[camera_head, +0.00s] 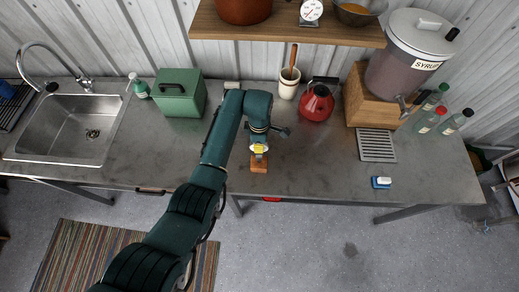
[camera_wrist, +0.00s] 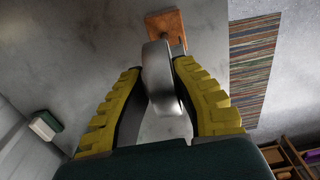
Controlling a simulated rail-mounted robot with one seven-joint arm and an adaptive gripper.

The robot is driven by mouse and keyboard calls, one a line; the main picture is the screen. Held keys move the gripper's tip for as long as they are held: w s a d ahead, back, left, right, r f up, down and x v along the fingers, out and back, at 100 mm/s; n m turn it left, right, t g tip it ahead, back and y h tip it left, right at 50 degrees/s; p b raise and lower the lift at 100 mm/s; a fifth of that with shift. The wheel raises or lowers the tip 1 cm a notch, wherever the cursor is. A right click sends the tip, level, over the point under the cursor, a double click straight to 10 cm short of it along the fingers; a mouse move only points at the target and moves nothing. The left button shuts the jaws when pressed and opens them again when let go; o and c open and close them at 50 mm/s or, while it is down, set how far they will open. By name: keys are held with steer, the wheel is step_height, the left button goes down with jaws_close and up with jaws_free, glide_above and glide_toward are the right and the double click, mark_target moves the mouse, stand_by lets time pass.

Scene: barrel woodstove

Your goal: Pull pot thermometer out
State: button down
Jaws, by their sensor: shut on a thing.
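The pot thermometer (camera_wrist: 157,78) shows in the wrist view as a grey metal, disc-like head seen nearly edge-on. My gripper (camera_wrist: 158,66) is shut on it, with its yellow ridged fingers on either side. A small wooden block (camera_wrist: 165,24) lies just beyond the thermometer head. The head view shows my gripper (camera_head: 259,149) low over the same wooden block (camera_head: 259,167) at the table's front edge. The thermometer's stem is mostly hidden, and I cannot tell whether it is still in the block.
The steel table (camera_head: 320,160) is clear around the block. A red kettle (camera_head: 317,103), a cream crock (camera_head: 289,84) and a green box (camera_head: 179,93) stand behind. A blue-and-white brush (camera_head: 381,182) and drain grate (camera_head: 377,146) lie right. A shelf (camera_head: 290,30) overhangs the back.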

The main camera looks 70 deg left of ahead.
steer(key=shift+r, duration=0.35)
